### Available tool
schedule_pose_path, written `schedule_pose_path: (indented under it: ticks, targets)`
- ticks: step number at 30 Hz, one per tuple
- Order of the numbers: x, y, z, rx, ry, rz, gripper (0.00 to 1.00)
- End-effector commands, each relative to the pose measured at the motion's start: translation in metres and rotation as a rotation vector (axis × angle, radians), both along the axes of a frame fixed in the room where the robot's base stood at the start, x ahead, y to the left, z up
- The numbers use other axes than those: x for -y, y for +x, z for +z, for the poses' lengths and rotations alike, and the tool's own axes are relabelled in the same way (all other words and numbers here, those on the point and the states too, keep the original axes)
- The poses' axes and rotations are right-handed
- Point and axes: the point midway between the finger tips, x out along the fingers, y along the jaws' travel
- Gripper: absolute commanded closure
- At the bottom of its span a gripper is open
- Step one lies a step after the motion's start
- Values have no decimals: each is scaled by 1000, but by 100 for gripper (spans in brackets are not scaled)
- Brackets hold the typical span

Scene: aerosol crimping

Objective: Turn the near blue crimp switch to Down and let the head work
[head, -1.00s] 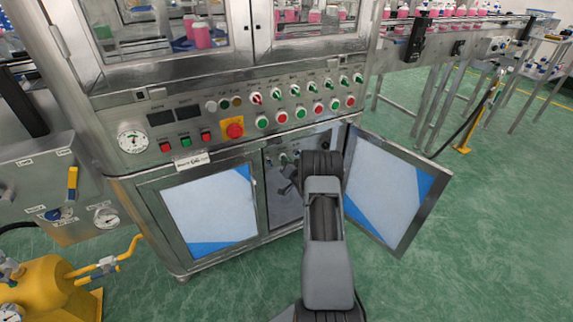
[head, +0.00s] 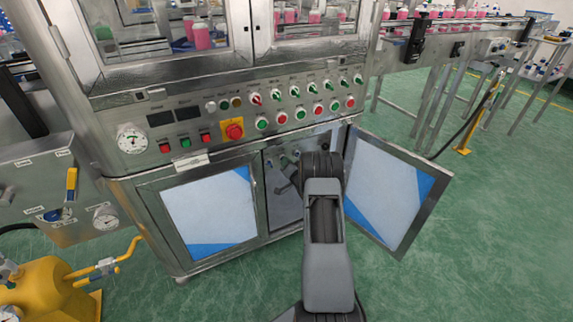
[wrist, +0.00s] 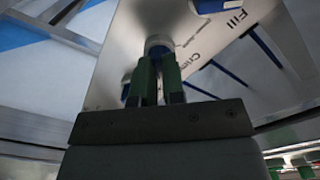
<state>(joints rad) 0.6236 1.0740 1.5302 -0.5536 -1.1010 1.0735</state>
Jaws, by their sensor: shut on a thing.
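In the wrist view, my gripper (wrist: 158,70) has its two green fingers closed at a blue switch (wrist: 158,42) with a pale round base on a grey panel. The fingers cover most of its handle, so I cannot read its position. The printed word Crimp is beside the fingers, partly covered. Another blue knob (wrist: 126,86) shows just left of the fingers. In the head view, my arm reaches into the open lower cabinet (head: 285,205), and its wrist hides the gripper's fingertips and the switch.
An open cabinet door (head: 385,195) stands to the right of my arm, and a closed door (head: 208,210) is on the left. Above is a button panel with a red emergency stop (head: 234,131). A Fill label (wrist: 236,18) lies to the upper right in the wrist view.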

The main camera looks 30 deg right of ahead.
Motion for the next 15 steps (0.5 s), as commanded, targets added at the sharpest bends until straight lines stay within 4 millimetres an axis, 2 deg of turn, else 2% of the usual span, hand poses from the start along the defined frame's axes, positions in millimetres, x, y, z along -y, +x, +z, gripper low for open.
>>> schedule_pose_path:
  ticks: [2, 3, 10, 15]
  targets:
    - [-1, 1, 0, 1, 2, 2, 100]
    - [-1, 1, 0, 1, 1, 2, 86]
    - [0, 0, 0, 1, 0, -1, 65]
    - [1, 0, 0, 0, 0, -1, 65]
